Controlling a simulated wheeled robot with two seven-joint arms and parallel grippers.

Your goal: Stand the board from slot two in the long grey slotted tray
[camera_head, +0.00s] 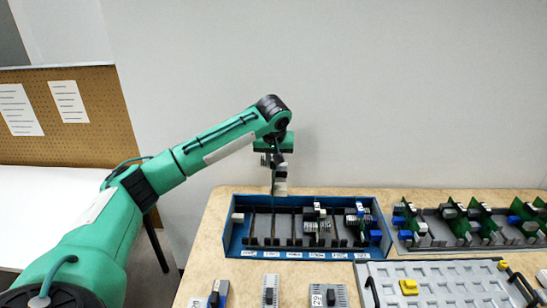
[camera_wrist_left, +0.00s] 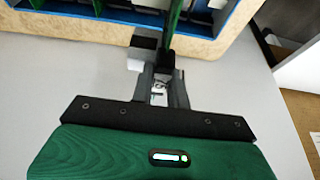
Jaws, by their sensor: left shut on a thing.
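My left gripper (camera_head: 279,188) hangs over the back of the blue rack (camera_head: 233,228), above its left half. In the left wrist view its fingers (camera_wrist_left: 158,65) are shut on a thin green board (camera_wrist_left: 173,22), seen nearly edge-on. In the head view the held board is a thin dark edge at the gripper; I cannot tell whether its lower part is inside a slot. The long grey slotted tray (camera_head: 440,240) lies to the right of the rack, with several green boards (camera_head: 457,219) standing in it. My right gripper is not in view.
The rack has labels along its front (camera_head: 293,254), and other boards (camera_head: 318,226) stand in its right half. Small grey modules (camera_head: 270,292) lie in front of it. A pale grey plate with recesses (camera_head: 440,278) and a yellow part lies at the front right. A wall stands behind.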

